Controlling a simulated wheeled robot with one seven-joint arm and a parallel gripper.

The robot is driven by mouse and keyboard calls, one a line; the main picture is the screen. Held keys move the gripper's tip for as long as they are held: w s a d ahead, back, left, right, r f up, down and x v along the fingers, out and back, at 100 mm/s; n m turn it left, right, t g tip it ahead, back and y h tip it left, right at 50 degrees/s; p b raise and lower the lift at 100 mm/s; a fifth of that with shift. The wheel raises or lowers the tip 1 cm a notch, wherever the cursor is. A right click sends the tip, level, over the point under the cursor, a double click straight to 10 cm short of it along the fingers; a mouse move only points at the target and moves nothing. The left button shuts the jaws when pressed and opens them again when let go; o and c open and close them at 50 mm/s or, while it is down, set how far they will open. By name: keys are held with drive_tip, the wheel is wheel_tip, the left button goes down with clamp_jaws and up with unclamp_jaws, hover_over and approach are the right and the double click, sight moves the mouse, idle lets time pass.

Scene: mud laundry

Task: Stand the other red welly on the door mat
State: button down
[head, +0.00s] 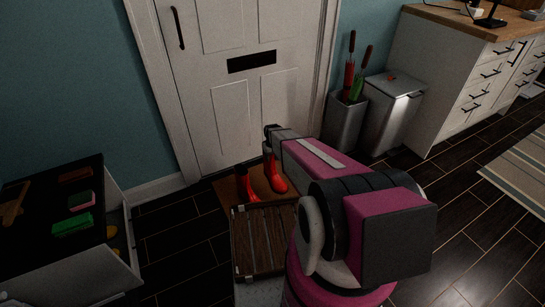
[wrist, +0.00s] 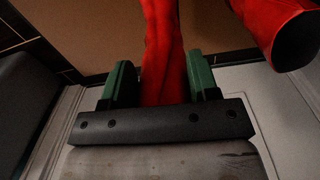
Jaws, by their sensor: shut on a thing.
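My gripper (wrist: 160,82) is shut on the upper part of a red welly (wrist: 163,45), with one green-padded finger on each side. In the head view this welly (head: 279,186) hangs or stands below my gripper (head: 272,134), roughly upright, over the brown door mat (head: 228,190). I cannot tell whether its sole touches the mat. The other red welly (head: 250,190) stands on the mat just to the left, and its shaft with a dark opening also shows at the upper right of the wrist view (wrist: 268,22). The mat fills the top of the wrist view (wrist: 70,25).
The white door (head: 215,110) rises right behind the mat. A slatted wooden tray (head: 260,240) lies in front of it. A black-topped unit (head: 35,240) with brushes is at left. A tall holder (head: 343,122) and a white bin (head: 390,115) stand right of the door.

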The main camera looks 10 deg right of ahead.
sight(272, 168)
drive_tip(key=shift+f, duration=3.25)
drive_tip(key=shift+s+a+f, duration=0.1)
drive_tip(key=shift+s+a, duration=0.05)
drive_tip(key=shift+s, duration=0.05)
drive_tip(key=shift+f, duration=0.15)
drive_tip(key=shift+f, duration=0.35)
drive_tip(key=shift+f, duration=0.85)
